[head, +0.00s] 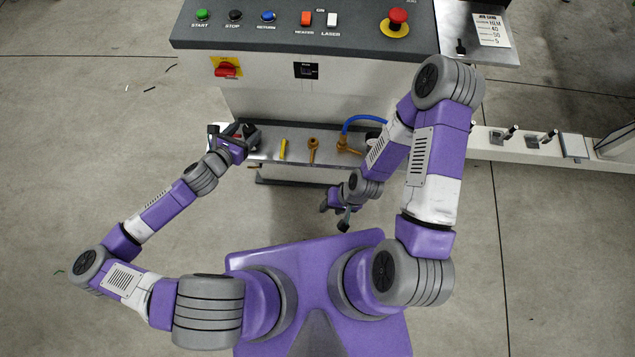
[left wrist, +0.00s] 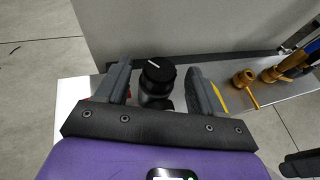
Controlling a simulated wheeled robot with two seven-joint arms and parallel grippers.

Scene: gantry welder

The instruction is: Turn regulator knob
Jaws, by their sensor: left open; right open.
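The regulator knob (left wrist: 158,70) is round and black with a white line on its top, in the middle of the left wrist view. It sits on a darker grey body at the edge of a metal shelf. My left gripper (head: 231,132) is open, with one finger on each side of the knob. Visible gaps separate the knob from both fingers in the left wrist view. In the head view my left gripper largely covers the knob. My right gripper (head: 334,217) is open and empty, low in front of the shelf.
Behind rises the machine's panel (head: 350,48) with a red emergency button (head: 398,15) and a red switch (head: 226,70). Open floor lies left.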

